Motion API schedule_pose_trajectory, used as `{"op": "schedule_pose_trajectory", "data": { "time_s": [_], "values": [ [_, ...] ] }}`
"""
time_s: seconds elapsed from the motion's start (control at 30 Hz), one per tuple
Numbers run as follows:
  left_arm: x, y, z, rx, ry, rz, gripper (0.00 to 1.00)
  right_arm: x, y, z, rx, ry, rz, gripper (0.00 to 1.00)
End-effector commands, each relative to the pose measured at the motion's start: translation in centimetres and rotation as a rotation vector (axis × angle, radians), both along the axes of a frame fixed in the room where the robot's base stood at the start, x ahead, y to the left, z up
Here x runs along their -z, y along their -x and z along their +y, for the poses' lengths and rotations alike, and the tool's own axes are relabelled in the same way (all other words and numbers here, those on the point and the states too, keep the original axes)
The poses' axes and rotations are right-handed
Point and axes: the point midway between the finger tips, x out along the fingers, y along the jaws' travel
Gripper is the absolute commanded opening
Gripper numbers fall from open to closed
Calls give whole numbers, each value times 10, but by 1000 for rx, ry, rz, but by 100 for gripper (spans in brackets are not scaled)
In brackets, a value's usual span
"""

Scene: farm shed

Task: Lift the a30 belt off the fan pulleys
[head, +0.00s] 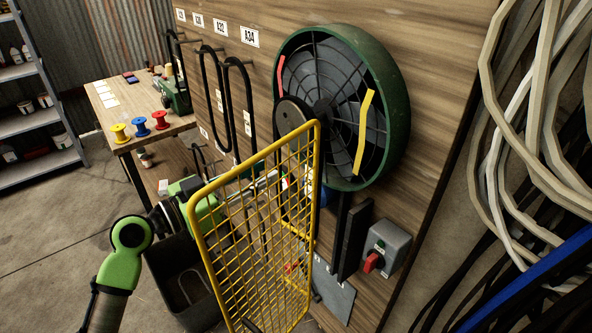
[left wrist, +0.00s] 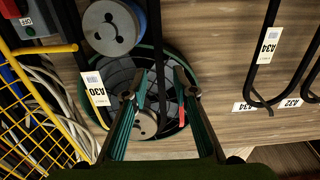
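The A30 belt is a black loop whose white A30 tag (left wrist: 95,88) shows in the left wrist view. It runs between a grey pulley (left wrist: 110,27) with blue behind it and the fan hub pulley (left wrist: 145,125). In the head view the dark fan pulley (head: 291,114) sits before the fan (head: 385,118); the yellow mesh hides much of the lower belt. My left gripper (head: 280,180) reaches behind the mesh. In the left wrist view its fingers (left wrist: 160,76) are apart, with one black belt run between them, seemingly not clamped. My right gripper is not seen.
The yellow mesh guard (head: 204,222) stands out from the board, close to my left arm. Spare belts (head: 231,62) hang left of the fan. A switch box (head: 389,245) is low on the right. A table with spools (head: 160,120) stands at the back left.

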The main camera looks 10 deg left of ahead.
Motion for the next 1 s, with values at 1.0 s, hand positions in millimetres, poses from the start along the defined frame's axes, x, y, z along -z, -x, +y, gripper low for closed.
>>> {"op": "schedule_pose_trajectory", "data": {
  "time_s": [1.0],
  "values": [
    [3, -43, -33, -1, 0, 0, 0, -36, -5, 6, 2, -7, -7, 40]
  ]
}}
